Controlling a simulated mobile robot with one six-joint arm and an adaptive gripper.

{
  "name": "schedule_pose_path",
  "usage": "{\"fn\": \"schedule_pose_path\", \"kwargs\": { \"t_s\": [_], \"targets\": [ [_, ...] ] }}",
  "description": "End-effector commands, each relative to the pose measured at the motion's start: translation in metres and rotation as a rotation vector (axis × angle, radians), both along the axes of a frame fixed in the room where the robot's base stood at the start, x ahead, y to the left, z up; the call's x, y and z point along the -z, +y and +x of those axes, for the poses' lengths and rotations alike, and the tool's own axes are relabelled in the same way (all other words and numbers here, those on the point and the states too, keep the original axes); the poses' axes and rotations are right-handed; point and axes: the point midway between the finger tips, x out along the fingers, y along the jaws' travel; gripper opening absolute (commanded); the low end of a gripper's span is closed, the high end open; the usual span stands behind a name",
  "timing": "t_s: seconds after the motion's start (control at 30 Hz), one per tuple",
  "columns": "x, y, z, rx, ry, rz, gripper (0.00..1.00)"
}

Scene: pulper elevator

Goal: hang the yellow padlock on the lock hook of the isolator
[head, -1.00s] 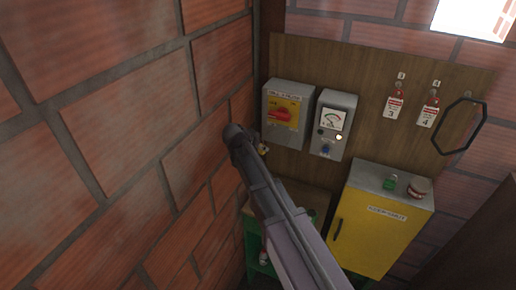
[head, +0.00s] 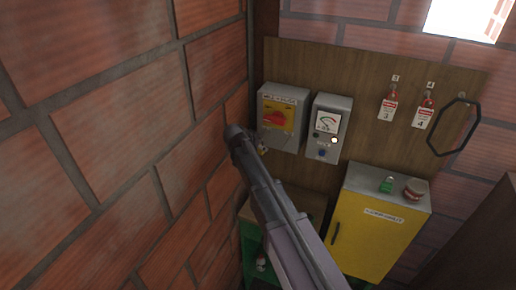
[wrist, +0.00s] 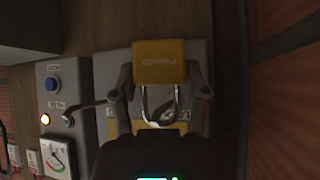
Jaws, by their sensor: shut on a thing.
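The yellow padlock (wrist: 160,62) is held between the fingers of my gripper (wrist: 160,78) in the wrist view. Its silver shackle (wrist: 146,108) points down in that picture, towards my gripper's palm. The isolator is a grey box (head: 268,97) with a yellow plate and a red handle (head: 277,117), on the wooden board in the head view. In the wrist view the isolator (wrist: 108,62) lies behind the padlock and looks upside down. My gripper is mostly hidden in the head view, just below the isolator's left side. I cannot make out the lock hook.
A grey meter box (head: 325,150) with a gauge and buttons stands close on the isolator's right. Red tagged padlocks (head: 389,103) and a black ring (head: 437,150) hang farther right. A yellow cabinet (head: 365,235) stands below. A brick wall (head: 130,150) runs close along the left.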

Motion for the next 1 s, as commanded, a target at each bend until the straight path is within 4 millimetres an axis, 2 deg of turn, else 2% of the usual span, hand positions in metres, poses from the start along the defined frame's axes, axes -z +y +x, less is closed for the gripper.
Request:
{"fn": "schedule_pose_path", "kwargs": {
  "t_s": [0.8,0.83,0.9,0.97,1.0],
  "targets": [
    [0.0025,-0.0012,0.0023,0.000,-0.001,-0.001,0.07],
    [0.0025,-0.0012,0.0023,0.000,-0.001,-0.001,0.62],
    [0.0026,-0.0013,0.0023,0.000,-0.001,-0.001,0.83],
    [0.0026,-0.0013,0.0023,0.000,0.000,0.000,0.99],
    [0.0026,-0.0013,0.0023,0.000,0.000,0.000,0.99]
  ]
}}
